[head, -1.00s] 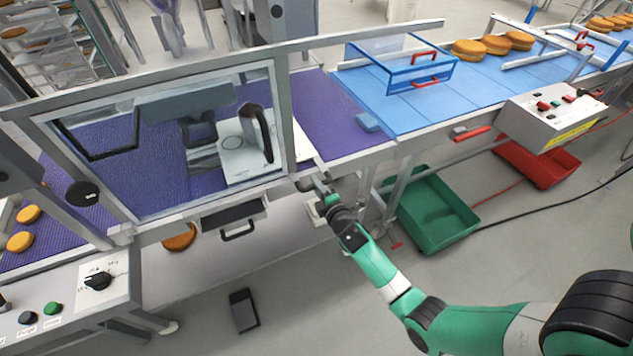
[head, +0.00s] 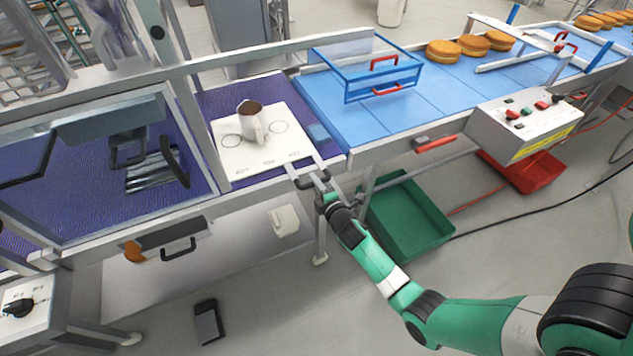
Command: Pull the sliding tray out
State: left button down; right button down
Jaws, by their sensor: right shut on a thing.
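The sliding tray (head: 232,160) is a white plate with ring marks. It lies over the purple belt, to the right of the clear guard panel. A metal jug (head: 250,122) with brown contents stands upright on it. Two short bars run from the tray's near right corner to a dark handle (head: 313,181) at the front rail. My right gripper (head: 322,192) is shut at this handle; its fingertips are small and partly hidden. My left gripper is not in view.
The framed clear guard panel (head: 199,135) stands left of the tray. A blue belt (head: 365,110) with a blue guard (head: 368,73) lies to the right. A green bin (head: 408,222) is on the floor beside my right arm. A control box (head: 523,122) stands farther right.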

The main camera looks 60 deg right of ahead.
jog(key=shift+d, duration=0.1)
jog(key=c, duration=0.8)
grip_release()
jog(key=shift+s+d, duration=0.15)
jog(key=shift+s, duration=0.05)
jog(key=shift+o, duration=0.2)
jog(key=shift+a, duration=0.2)
jog(key=p+v, duration=0.2)
jog(key=v, duration=0.9)
jog(key=shift+s, duration=0.15)
jog(key=shift+a+r, duration=0.1)
jog(key=shift+a, duration=0.1)
